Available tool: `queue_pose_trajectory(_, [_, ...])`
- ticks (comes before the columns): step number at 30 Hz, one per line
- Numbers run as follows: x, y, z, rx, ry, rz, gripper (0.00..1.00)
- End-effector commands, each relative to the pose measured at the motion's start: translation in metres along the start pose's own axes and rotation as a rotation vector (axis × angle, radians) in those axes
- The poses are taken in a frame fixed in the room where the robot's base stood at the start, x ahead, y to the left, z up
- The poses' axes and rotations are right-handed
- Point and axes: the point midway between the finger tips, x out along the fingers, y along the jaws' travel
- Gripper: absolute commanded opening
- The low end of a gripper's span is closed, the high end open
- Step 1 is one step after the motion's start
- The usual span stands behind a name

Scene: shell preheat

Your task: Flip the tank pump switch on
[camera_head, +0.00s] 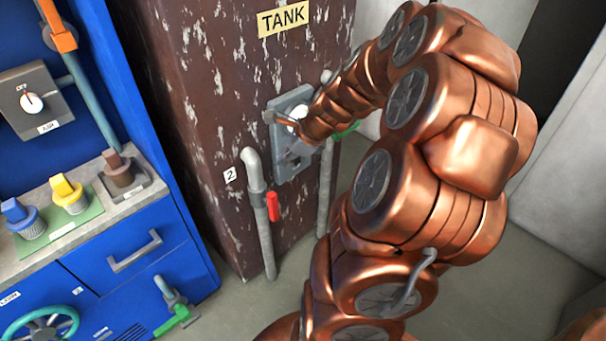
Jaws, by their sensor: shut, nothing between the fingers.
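A grey switch panel (291,164) is mounted on the rusty brown tank (215,100), below a yellow TANK label (284,18). My gripper (284,119) is shut and empty at the upper part of this panel, reaching in from the right. A pale round part (298,111) shows beside the gripper tip. My wrist and gripper cover much of the panel, so I cannot tell the switch's position or whether the fingers touch it.
A pipe with a red valve handle (272,206) stands below left of the panel. A green handle (344,130) is just right of it. A blue console (130,235) with an OFF knob (31,102) and colored plugs stands left. Grey floor is clear at lower right.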

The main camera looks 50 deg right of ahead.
Motion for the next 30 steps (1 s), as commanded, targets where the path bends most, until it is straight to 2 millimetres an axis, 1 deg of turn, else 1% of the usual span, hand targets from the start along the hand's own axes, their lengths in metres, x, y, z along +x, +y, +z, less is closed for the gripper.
queue_pose_trajectory(1, [0.013,-0.015,-0.029,0.125,-0.007,-0.040,0.00])
queue_pose_trajectory(3, [0.018,-0.034,-0.059,0.285,-0.017,-0.094,0.00])
queue_pose_trajectory(6, [0.020,-0.054,-0.094,0.465,-0.032,-0.157,0.00])
queue_pose_trajectory(9, [0.021,-0.065,-0.119,0.585,-0.043,-0.195,0.00])
queue_pose_trajectory(10, [0.021,-0.068,-0.124,0.609,-0.045,-0.204,0.00])
queue_pose_trajectory(13, [0.022,-0.073,-0.133,0.654,-0.050,-0.222,0.00])
queue_pose_trajectory(17, [0.030,-0.076,-0.134,0.664,-0.052,-0.224,0.00])
queue_pose_trajectory(20, [0.044,-0.078,-0.133,0.661,-0.052,-0.220,0.00])
queue_pose_trajectory(30, [0.100,-0.091,-0.135,0.659,-0.052,-0.220,0.00])
